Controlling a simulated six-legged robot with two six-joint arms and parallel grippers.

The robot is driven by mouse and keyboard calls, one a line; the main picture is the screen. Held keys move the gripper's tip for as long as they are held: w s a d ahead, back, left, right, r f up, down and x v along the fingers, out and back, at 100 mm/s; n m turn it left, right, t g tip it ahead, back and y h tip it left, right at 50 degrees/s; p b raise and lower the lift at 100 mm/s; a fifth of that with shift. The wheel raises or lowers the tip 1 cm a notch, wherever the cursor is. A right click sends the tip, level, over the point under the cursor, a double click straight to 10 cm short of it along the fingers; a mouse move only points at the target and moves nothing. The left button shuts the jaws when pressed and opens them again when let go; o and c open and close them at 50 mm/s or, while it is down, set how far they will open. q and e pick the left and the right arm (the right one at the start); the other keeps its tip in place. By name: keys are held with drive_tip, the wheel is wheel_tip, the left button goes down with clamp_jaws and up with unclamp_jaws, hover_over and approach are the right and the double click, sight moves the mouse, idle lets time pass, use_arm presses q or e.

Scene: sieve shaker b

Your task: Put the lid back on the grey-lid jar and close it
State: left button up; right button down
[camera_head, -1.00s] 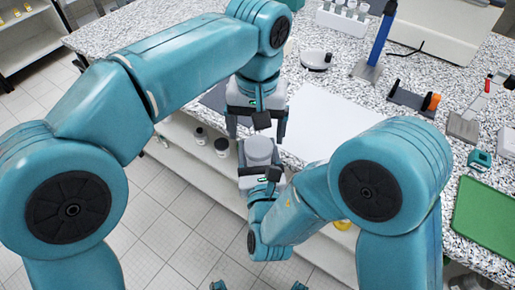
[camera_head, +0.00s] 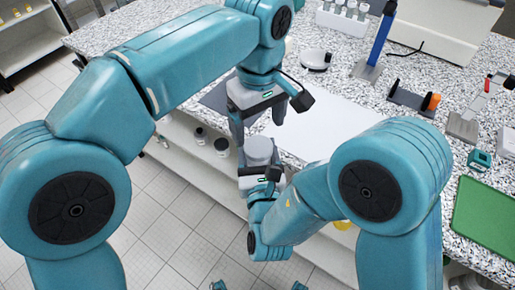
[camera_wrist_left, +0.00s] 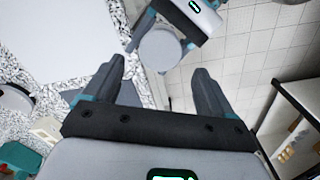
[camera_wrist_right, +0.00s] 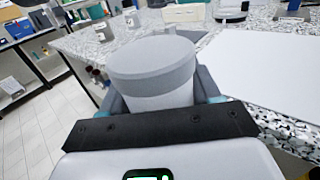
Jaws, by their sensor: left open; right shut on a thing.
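My right gripper (camera_wrist_right: 160,98) is shut on the grey-lid jar, a pale grey jar (camera_wrist_right: 155,102) held upright in front of the bench. The grey lid (camera_wrist_right: 152,56) sits on top of the jar; I cannot tell whether it is tight. In the head view the jar (camera_head: 258,152) is between the two grippers. My left gripper (camera_wrist_left: 160,68) is open and empty, pointing down from above. Its fingers are apart from the lid (camera_wrist_left: 160,50), which shows just beyond the fingertips in the left wrist view. One left finger is partly hidden in the head view.
The speckled bench (camera_head: 335,95) has a white sheet (camera_head: 310,125), a round white device (camera_head: 315,59), a blue-post stand (camera_head: 375,45) and a green mat (camera_head: 485,212). Dark-lidded jars (camera_head: 221,146) stand on the shelf below. Open floor lies to the left.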

sight(259, 146)
use_arm(q)
wheel_tip(259, 146, down, 6)
drive_tip(key=shift+f, duration=0.15)
idle(0.3)
drive_tip(key=c, duration=1.1)
drive_tip(key=m, duration=0.5)
drive_tip(key=shift+m, duration=0.4)
drive_tip(key=m, duration=0.7)
drive_tip(key=o, duration=1.2)
